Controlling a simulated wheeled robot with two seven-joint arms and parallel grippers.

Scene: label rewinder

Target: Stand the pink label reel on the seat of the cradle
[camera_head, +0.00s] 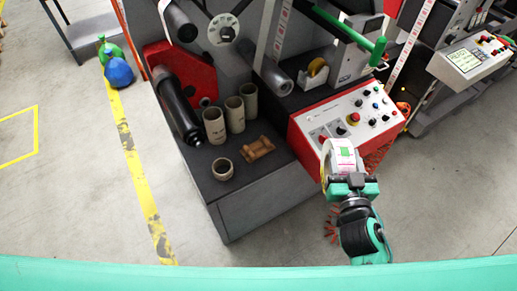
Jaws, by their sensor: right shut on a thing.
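The pink label reel (331,157) is a pale ring with pink and green patches on its face. It is held in my right gripper (351,179), whose teal jaws are shut on its near side. The reel is in front of the red control panel, to the right of the grey bench top. A small brown wooden piece that looks like the cradle (258,148) lies on the bench top, to the left of the reel and apart from it. Nothing rests on its seat. My left gripper is out of view.
Several cardboard cores (235,114) stand on the bench behind the cradle, and a short ring (223,169) is to its left. The red control panel (345,118) rises behind the reel. Bare bench (235,190) shows in front.

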